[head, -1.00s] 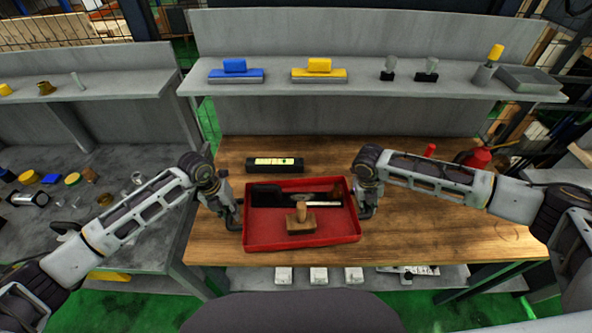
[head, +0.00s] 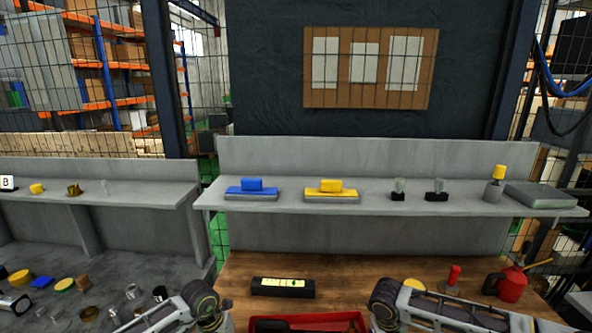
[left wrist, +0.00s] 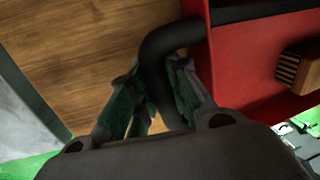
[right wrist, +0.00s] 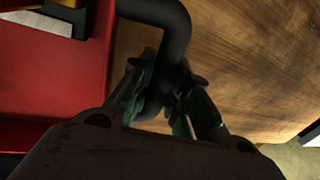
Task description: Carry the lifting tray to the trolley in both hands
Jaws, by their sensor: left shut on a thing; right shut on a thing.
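The red lifting tray (head: 345,320) shows only its back rim at the bottom of the head view. In the left wrist view its red wall (left wrist: 232,65) is at the right, with a wooden brush (left wrist: 298,70) inside. My left gripper (left wrist: 158,95) is shut on the tray's black handle on that side. In the right wrist view the tray (right wrist: 60,75) is at the left, and my right gripper (right wrist: 160,90) is shut on the other black handle. Both grippers are below the edge of the head view. Whether the tray touches the bench cannot be told.
The wooden bench (head: 350,272) carries a black level-like box (head: 283,287), a red oil can (head: 508,284) and a red-handled item (head: 453,277). A grey shelf (head: 375,205) stands behind. A grey bench (head: 50,265) with several small parts is at the left. No trolley shows.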

